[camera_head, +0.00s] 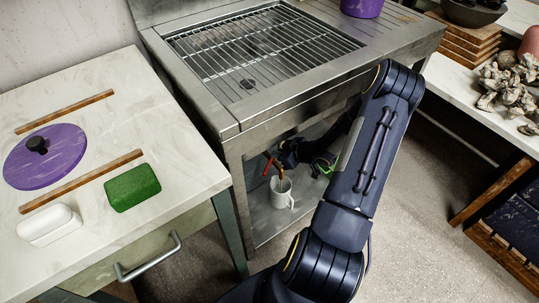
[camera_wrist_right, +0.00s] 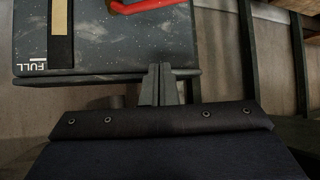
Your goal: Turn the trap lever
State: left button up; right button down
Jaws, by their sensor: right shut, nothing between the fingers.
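A dark speckled box (camera_wrist_right: 110,50), marked FULL, fills the upper left of the right wrist view. A red lever-like bar (camera_wrist_right: 143,5) crosses its top, cut by the picture's edge. In the head view a small red piece (camera_head: 267,164) shows under the sink, beside a brown spout-like part above a white mug (camera_head: 281,192). My right gripper (camera_wrist_right: 160,82) is shut and empty, its fingertips close to the box's lower edge; contact cannot be told. In the head view my right arm reaches under the sink, with the fingers largely hidden. My left gripper is not in view.
The metal sink with its wire grid (camera_head: 265,50) stands above the arm, and its lower shelf (camera_head: 262,222) holds the mug. A marble-topped table (camera_head: 85,95) at left carries a green sponge (camera_head: 133,188), a purple lid and a white block. Shelving stands at right.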

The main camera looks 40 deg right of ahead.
aim_at(268, 165)
jog(key=w+f+n+g+b, duration=0.1)
jog(key=f+b, duration=0.1)
jog(key=b, duration=0.1)
jog(key=w+a+f+n+g+y+b, duration=0.1)
jog(key=f+b, duration=0.2)
jog(key=b, duration=0.1)
jog(key=w+a+f+b, duration=0.1)
jog(key=f+b, duration=0.1)
jog(key=b, duration=0.2)
jog(key=shift+f+n+g, duration=0.15)
jog(key=shift+n+g, duration=0.25)
